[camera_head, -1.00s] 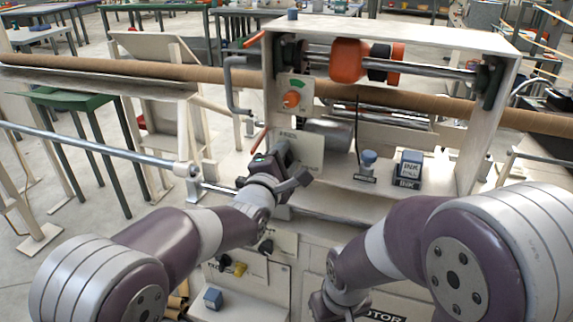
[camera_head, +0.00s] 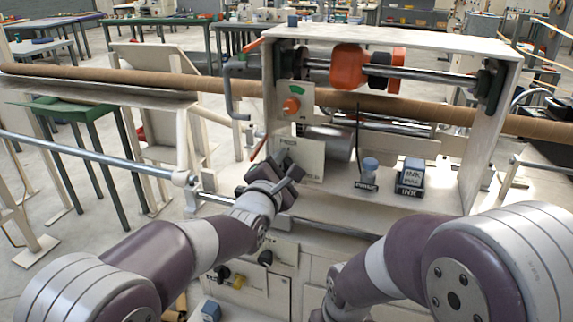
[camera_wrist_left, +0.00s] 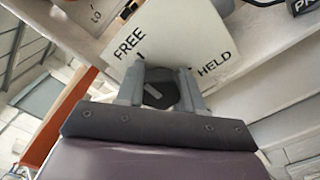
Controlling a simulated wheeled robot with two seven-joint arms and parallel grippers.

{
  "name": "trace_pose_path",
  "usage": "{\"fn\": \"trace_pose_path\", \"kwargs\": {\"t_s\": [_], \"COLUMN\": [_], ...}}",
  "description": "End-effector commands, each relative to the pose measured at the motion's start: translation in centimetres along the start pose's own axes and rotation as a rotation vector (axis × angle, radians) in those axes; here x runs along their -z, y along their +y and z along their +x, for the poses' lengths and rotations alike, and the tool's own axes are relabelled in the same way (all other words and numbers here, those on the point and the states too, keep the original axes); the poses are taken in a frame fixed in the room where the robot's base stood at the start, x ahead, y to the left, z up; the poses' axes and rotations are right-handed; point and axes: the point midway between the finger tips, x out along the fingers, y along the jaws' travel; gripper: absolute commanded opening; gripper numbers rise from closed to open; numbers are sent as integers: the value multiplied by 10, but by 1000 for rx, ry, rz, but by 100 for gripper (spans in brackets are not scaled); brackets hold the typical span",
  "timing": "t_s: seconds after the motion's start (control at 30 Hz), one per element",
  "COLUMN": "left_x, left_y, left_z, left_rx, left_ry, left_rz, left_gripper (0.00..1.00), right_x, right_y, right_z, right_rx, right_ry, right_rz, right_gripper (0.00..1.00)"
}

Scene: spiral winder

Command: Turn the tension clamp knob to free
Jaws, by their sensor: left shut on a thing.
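The tension clamp knob (camera_wrist_left: 160,90) is dark and many-sided, with a lighter grey pointer bar on its face. In the left wrist view it sits between the two fingers of my left gripper (camera_wrist_left: 160,88), which is shut on it. The bar slants toward the upper left, roughly on the FREE side. The white label plate (camera_wrist_left: 185,40) behind it reads FREE at upper left and HELD at right. In the head view my left gripper (camera_head: 284,170) is at the plate (camera_head: 311,160) and hides the knob. My right gripper is out of view below.
Above the plate is an orange knob (camera_head: 291,105) under a green arc. A long brown tube (camera_head: 190,88) crosses behind.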

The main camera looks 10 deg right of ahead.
Motion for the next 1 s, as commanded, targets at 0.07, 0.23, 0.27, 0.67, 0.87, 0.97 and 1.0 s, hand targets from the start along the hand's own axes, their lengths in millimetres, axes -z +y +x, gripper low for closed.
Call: {"fn": "trace_pose_path", "kwargs": {"t_s": [0.07,0.23,0.27,0.67,0.87,0.97,1.0], "left_x": [1,1,1,1,1,2,2], "left_y": [2,1,0,0,0,1,1], "left_z": [0,0,0,-33,-83,-104,-111], "left_rx": [-4,-1,-1,0,-1,-1,-1], "left_ry": [3,3,2,2,2,2,3], "left_rz": [-4,-2,-2,-1,-1,-2,-2], "left_gripper": [6,62,62,62,62,62,62], "right_x": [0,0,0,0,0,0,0], "right_y": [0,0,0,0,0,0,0], "right_z": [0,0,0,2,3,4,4], "right_rx": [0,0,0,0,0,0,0], "right_ry": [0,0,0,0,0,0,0], "right_rz": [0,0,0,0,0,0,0], "right_gripper": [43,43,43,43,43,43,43]}}
